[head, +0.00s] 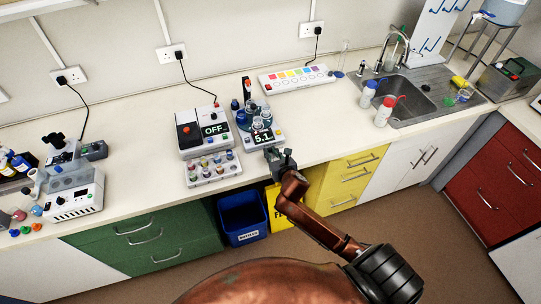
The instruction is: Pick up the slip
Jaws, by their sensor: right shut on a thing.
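My right gripper (279,157) is at the front edge of the worktop, just in front of the device that reads 5.1 (262,139). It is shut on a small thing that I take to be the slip. The thing is too small and dark between the fingers to make out its shape. I see no other slip clearly on the worktop. My left gripper is not in view.
A device reading OFF (214,128) and a rack of small vials (213,169) stand left of the gripper. A blue bin (243,216) is on the floor below. A sink (418,92) and bottles (384,111) are to the right. The worktop (335,120) between is clear.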

